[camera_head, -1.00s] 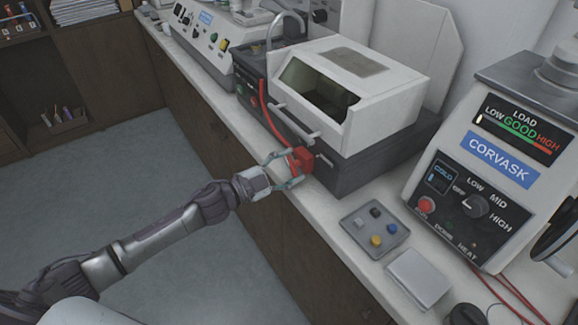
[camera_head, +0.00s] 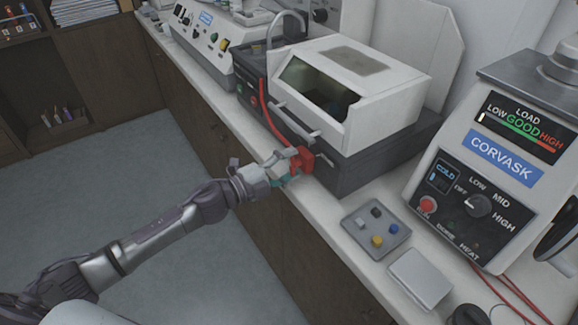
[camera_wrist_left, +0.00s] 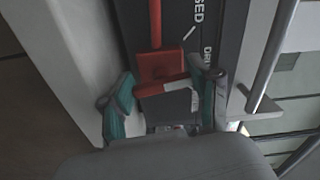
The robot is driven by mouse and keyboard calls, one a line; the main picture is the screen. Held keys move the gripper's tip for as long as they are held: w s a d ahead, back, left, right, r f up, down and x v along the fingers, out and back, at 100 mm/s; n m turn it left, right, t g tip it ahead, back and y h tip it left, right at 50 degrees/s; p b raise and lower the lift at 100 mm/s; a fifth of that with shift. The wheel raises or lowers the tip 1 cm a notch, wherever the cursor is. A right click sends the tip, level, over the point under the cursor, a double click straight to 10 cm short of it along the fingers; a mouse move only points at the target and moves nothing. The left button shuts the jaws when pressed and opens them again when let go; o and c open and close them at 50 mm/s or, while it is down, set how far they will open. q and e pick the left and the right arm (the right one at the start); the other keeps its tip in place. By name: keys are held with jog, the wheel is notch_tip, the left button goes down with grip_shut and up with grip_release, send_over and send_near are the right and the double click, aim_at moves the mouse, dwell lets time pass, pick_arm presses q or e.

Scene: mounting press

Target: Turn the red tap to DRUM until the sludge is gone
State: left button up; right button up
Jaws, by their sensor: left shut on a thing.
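The red tap (camera_head: 304,160) sits low on the front of the dark base (camera_head: 350,180) under a white hooded chamber (camera_head: 385,85). My left gripper (camera_head: 283,167) is shut on the tap's handle. In the left wrist view, the fingers (camera_wrist_left: 163,102) stand on either side of the red handle (camera_wrist_left: 155,89), which lies nearly crosswise with a pale right end. The tap's square red body (camera_wrist_left: 160,66) is above it. Part of a label ending in "SED" and part of "DRUM" show beside the tap. Sludge cannot be made out in the dark chamber window (camera_head: 313,92). My right gripper is out of view.
A red hose (camera_head: 265,115) runs down to the tap. A metal bar handle (camera_head: 292,122) lies close above it. A grey tray (camera_head: 355,221) with small coloured pieces, a pale flat box (camera_head: 419,279) and the CORVASK machine (camera_head: 490,185) stand to the right. The floor at left is clear.

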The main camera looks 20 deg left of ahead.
pick_arm(q)
jog(key=shift+m, duration=0.9)
jog(key=o, duration=1.2)
jog(key=shift+s, duration=0.1)
jog(key=shift+c, duration=0.2)
jog(key=shift+f, duration=0.1)
